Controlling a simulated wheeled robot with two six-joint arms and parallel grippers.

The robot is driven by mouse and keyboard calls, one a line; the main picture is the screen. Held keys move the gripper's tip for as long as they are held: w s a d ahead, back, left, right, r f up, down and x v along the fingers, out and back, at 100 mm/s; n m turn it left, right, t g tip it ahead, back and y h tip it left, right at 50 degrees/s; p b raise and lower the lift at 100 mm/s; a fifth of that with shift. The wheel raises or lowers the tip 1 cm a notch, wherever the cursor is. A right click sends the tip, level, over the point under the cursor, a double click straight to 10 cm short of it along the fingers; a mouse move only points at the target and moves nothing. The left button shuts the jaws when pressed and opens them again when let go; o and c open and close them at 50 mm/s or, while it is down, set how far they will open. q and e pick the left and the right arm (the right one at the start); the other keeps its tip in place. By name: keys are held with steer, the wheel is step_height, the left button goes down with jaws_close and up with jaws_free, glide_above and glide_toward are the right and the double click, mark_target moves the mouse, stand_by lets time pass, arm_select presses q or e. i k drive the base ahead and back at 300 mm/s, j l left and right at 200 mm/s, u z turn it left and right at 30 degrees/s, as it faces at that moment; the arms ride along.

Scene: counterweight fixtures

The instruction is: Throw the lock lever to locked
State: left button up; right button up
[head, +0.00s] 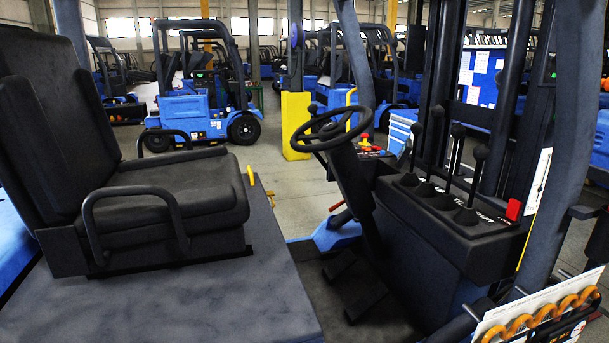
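I look into the open cab of a blue and black forklift. Several black levers (475,180) with round knobs stand in a row on the black console (435,235) at right. A small yellow lever (250,176) stands beside the black seat (170,200), with another yellow piece (270,195) just below it. A red-tipped handle (337,206) shows low under the steering wheel (335,128). I cannot tell which of these is the lock lever, or read a locked mark. Neither of my grippers is in view.
A seat armrest (133,192) and a dark pillar (560,140) flank the cab. A red block (514,210) sits at the console's right end. A white card with orange coils (540,315) is at lower right. Other forklifts (200,100) and a yellow post (296,125) stand behind.

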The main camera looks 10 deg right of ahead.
mark_target(514, 207)
steer(key=z, duration=1.4)
steer(key=u, duration=0.65)
steer(key=i+l+u, duration=0.2)
steer(key=l+u, duration=0.2)
steer(key=l, duration=0.2)
steer(key=i+l+u, duration=0.1)
steer(key=l+u, duration=0.35)
steer(key=l, duration=0.15)
steer(key=l+u, duration=0.4)
steer(key=l, duration=0.95)
